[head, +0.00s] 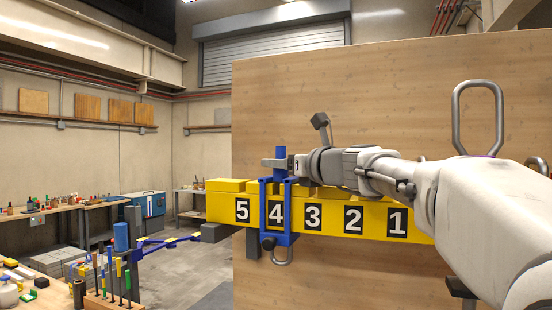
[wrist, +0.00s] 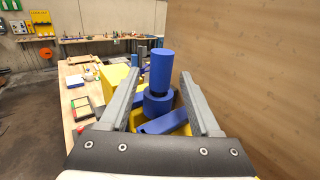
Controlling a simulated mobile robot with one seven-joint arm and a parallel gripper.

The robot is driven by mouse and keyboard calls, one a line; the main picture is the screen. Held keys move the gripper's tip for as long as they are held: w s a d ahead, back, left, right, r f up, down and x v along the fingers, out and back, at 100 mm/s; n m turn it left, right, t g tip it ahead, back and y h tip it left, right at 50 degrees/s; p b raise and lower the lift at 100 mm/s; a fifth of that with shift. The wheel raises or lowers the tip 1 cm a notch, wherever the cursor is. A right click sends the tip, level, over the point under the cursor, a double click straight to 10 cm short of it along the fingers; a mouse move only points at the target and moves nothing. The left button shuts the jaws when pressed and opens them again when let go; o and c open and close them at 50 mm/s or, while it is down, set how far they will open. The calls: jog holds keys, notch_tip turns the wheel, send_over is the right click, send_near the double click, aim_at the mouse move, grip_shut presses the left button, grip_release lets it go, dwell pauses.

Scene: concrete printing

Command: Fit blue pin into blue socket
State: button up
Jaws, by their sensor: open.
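A blue pin (wrist: 161,70) stands upright in the blue round socket (wrist: 158,104), its thick head above the socket's rim. How deep it sits is hard to tell. In the head view the pin (head: 280,152) shows above the blue bracket (head: 266,205), which is clamped around the yellow beam (head: 334,217) at number 4. My gripper (wrist: 160,75) is open, with one grey finger on each side of the pin and a visible gap to each. In the head view my gripper (head: 293,164) reaches in from the right at pin height and partly hides the socket.
A large wooden panel (head: 400,105) stands close behind the beam. A metal loop (head: 478,90) rises at the right. A bench with tools (head: 110,300) is at lower left, near a blue cylinder (head: 121,237). The floor (head: 190,270) between is clear.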

jog(key=shift+w+a, duration=0.15)
grip_shut()
dwell(0.4)
